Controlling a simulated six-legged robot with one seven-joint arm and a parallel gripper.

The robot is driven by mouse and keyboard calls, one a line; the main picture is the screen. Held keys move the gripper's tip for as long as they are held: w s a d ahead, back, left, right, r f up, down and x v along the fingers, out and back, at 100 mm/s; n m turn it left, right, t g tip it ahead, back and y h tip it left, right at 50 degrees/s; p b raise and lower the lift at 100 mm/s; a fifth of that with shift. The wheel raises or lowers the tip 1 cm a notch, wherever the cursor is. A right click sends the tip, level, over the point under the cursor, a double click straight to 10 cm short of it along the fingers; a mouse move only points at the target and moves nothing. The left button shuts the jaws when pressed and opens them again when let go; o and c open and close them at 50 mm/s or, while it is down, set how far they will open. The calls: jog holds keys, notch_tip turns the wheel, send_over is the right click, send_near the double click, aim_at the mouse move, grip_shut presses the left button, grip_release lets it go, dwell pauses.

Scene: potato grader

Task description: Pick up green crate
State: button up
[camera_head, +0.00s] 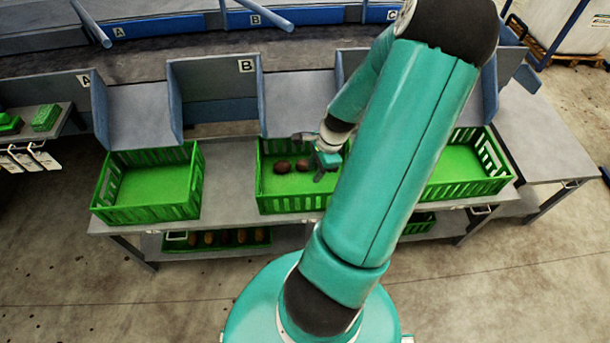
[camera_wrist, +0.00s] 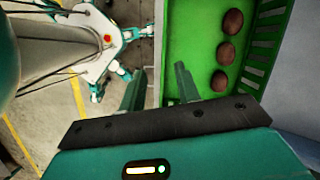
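Several green crates show in the head view; which one the task means, I cannot tell. The middle crate (camera_head: 285,204) sits on the grey bench with brown potatoes (camera_head: 282,166) in it. My gripper (camera_head: 325,165) is over its right part. In the wrist view, a green crate (camera_wrist: 190,30) holds three potatoes (camera_wrist: 226,52) in a row along its right side. My gripper (camera_wrist: 160,68) is open there and empty, one finger showing over the crate's inside and the other outside its left wall. Contact cannot be told. My arm hides part of the middle crate.
An empty green crate (camera_head: 150,213) stands to the left and another green crate (camera_head: 460,188) to the right on the bench (camera_head: 228,180). A lower shelf holds a crate of potatoes (camera_head: 225,238). Grey chutes (camera_head: 215,90) stand behind the crates. The floor in front is clear.

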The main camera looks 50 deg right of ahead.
aim_at(309, 193)
jog(key=f+m, duration=0.1)
jog(key=f, duration=0.4)
jog(key=w+a+f+m, duration=0.1)
jog(key=f, duration=0.4)
jog(key=w+f+m+t, duration=0.1)
jog(key=f, duration=0.5)
jog(key=shift+w+a, duration=0.1)
jog(key=shift+a, duration=0.15)
jog(key=shift+c, duration=0.2)
jog(key=shift+r, duration=0.1)
grip_shut()
jog(key=shift+y, duration=0.3)
dwell(0.5)
